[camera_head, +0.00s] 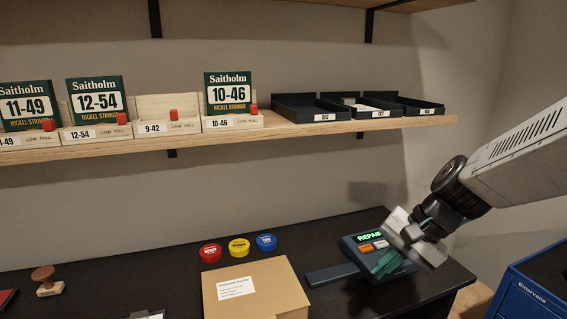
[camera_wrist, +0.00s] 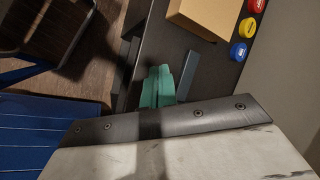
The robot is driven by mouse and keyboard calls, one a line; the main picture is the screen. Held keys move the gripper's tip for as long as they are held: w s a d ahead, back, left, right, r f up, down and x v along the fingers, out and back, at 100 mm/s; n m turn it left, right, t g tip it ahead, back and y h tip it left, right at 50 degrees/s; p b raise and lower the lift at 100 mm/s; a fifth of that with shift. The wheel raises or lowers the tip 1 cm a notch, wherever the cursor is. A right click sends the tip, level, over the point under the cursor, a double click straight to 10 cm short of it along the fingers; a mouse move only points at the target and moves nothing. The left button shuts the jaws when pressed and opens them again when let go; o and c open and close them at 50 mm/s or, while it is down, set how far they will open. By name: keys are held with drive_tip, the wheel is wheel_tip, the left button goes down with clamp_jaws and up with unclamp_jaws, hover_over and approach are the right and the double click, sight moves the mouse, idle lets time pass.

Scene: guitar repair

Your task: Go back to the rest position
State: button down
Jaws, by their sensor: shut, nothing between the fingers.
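My gripper (camera_head: 384,266) has green fingers and is shut and empty. In the head view it points down and left, in front of the device with the lit REPAIR display (camera_head: 369,237) at the right end of the dark workbench. It hides part of that device, and I cannot tell whether it touches it. In the wrist view the green fingers (camera_wrist: 157,88) are together, with the bench edge and dark floor behind them.
A cardboard box (camera_head: 254,290) sits on the bench, with red, yellow and blue tins (camera_head: 239,247) behind it. A stamp (camera_head: 47,281) stands at left. A shelf (camera_head: 300,130) with string boxes and black trays hangs above. A blue cabinet (camera_head: 530,290) stands at right.

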drive_tip(key=s+d+r+n+h, duration=0.3)
drive_tip(key=s, duration=0.6)
drive_tip(key=s+d+r+n+h, duration=0.2)
drive_tip(key=s+d+r+n, duration=0.1)
drive_tip(key=s, duration=0.6)
drive_tip(key=shift+d+r+n+h, duration=0.15)
drive_tip(key=shift+d+n+h, duration=0.25)
drive_tip(key=shift+d+n, duration=0.25)
